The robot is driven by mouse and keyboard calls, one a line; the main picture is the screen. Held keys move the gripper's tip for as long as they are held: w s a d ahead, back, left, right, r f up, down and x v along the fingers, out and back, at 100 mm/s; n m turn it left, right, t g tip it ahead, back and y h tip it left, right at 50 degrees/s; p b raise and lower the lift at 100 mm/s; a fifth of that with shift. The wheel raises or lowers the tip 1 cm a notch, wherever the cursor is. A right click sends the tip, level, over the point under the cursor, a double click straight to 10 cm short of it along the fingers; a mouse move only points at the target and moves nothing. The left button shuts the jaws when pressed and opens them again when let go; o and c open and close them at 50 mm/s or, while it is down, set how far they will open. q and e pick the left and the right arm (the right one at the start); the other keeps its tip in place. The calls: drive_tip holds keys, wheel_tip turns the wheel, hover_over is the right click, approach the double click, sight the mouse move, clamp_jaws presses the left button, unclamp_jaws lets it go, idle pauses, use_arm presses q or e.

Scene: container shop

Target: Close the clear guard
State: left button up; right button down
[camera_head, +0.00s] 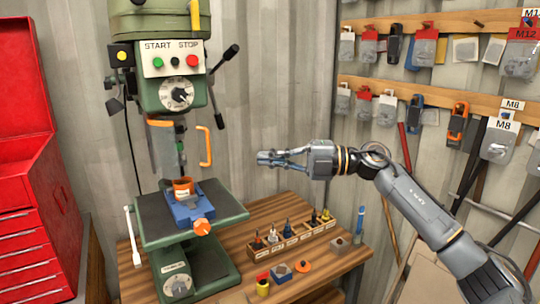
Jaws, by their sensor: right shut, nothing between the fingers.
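The clear guard (184,150) is a see-through panel, hard to make out, at the spindle of the green drill press (178,95). An orange handle (205,146) stands upright at its right side. The guard's exact edges and angle cannot be told. My right gripper (262,158) comes in from the right and points left. It is shut and empty, apart from the orange handle and to the right of it, at about the same height in the picture. My left gripper is not in view.
A blue vise (190,209) with an orange cup-like part sits on the press table. A wooden rack (291,238) of tool bits and small parts stand on the bench (232,285). A red tool cabinet (30,200) is at left. Pegs with hanging packs line the right wall.

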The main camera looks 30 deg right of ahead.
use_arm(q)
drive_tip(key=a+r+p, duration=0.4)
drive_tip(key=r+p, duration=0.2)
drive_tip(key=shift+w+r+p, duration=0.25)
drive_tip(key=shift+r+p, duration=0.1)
use_arm(e)
drive_tip(key=w+a, duration=0.8)
drive_tip(key=w, duration=0.1)
drive_tip(key=shift+w+a, duration=0.15)
drive_tip(key=shift+w, duration=0.15)
